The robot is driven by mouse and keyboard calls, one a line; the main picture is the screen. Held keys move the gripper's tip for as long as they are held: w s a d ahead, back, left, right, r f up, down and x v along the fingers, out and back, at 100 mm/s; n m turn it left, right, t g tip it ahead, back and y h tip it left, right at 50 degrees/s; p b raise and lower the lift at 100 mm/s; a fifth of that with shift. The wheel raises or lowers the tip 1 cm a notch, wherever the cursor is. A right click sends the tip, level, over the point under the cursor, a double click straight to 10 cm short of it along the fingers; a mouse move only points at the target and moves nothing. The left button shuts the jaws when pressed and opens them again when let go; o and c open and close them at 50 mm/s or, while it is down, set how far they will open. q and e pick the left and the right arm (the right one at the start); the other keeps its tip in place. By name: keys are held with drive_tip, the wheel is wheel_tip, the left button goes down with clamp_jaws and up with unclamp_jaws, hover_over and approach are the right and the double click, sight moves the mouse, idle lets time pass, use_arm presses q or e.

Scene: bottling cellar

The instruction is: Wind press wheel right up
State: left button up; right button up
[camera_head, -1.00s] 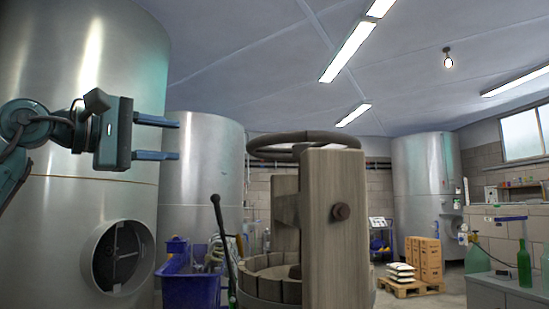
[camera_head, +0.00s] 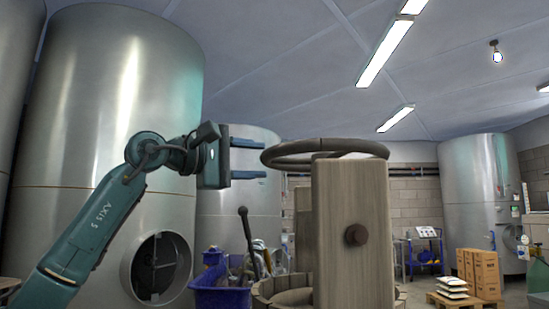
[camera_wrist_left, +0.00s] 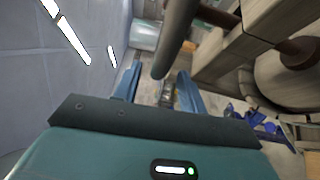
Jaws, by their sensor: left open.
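The press wheel (camera_head: 335,143) is a dark ring lying level at the top of the wooden press (camera_head: 350,245). The post hides part of its near side. My left gripper (camera_head: 266,160) is open and empty at the wheel's left side, its fingers pointing right, one above the other, with their tips close to the rim. In the left wrist view the rim (camera_wrist_left: 176,38) is a dark bar that ends its visible run near the gap between my open fingers (camera_wrist_left: 160,88). I cannot tell whether they touch. My right gripper is out of view.
The press's staved basket (camera_head: 285,290) is below the wheel. A long lever (camera_head: 246,240) leans beside it. A blue bin (camera_head: 218,290) stands to its left. Steel tanks (camera_head: 110,100) stand behind my arm and at the right. Boxes on a pallet (camera_head: 478,272) are far right.

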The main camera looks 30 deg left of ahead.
sight(274, 160)
use_arm(q)
drive_tip(key=x, duration=0.5)
drive_tip(key=shift+p, duration=0.35)
clamp_jaws()
